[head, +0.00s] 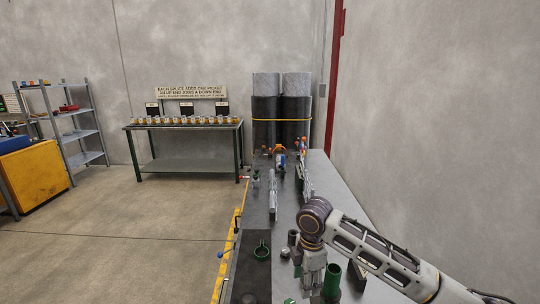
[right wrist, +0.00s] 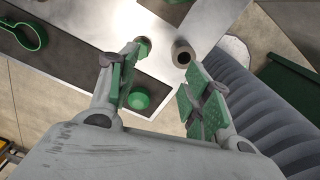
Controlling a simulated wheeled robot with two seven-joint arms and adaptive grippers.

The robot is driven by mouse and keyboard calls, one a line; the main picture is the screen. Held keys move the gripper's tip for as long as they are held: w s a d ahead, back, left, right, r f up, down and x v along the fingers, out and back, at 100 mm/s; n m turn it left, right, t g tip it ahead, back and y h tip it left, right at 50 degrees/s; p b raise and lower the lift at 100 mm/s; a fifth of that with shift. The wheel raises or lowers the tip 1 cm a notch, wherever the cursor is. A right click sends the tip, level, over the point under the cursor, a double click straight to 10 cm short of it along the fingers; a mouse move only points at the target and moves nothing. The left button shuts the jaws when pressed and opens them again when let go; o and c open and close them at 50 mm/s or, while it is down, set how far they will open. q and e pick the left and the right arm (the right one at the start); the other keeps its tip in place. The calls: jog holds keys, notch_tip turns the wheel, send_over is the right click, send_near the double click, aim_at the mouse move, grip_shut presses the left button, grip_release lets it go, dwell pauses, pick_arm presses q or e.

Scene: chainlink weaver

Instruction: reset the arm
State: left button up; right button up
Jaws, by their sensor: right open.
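My right arm comes in from the lower right in the head view. Its gripper (head: 311,279) points down over the near part of the grey bench (head: 285,205). In the right wrist view the gripper (right wrist: 162,88) has its two green-padded fingers spread apart, with nothing between them. A small grey tube (right wrist: 183,53) and a green round piece (right wrist: 138,98) lie beyond the fingertips. My left gripper does not show in either view.
Green cups (head: 332,281) stand close beside the right gripper. Metal bars stand farther along the bench, before wire mesh rolls (head: 281,105). A concrete wall (head: 440,130) borders the right. Open floor (head: 120,235) lies left.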

jog(key=shift+s+a+f+m+t+y, duration=0.8)
jog(key=shift+s+a+f+m+y, duration=0.7)
jog(key=shift+s+a+f+m, duration=1.6)
jog(key=s+d+f+m+t+h, duration=0.1)
jog(key=s+d+f+m+h, duration=0.1)
jog(key=s+d+f+m, duration=0.4)
jog(key=s+d+f+m+t+h, duration=0.1)
jog(key=s+d+f+m, duration=0.1)
jog(key=s+d+m, duration=0.7)
jog(key=s+d+f+n+g, duration=0.1)
jog(key=s+d+f, duration=0.1)
jog(key=f, duration=1.5)
jog(key=s+d+f+n, duration=0.1)
jog(key=s+f+n, duration=0.1)
jog(key=f, duration=1.5)
jog(key=s+d+f, duration=0.2)
jog(key=s+f, duration=0.7)
jog(key=s, duration=0.1)
jog(key=s+d+f+g, duration=0.1)
jog(key=s+d+f, duration=0.1)
jog(key=s+f, duration=0.7)
jog(key=shift+s+f+g, duration=0.3)
jog(key=shift+s, duration=0.95)
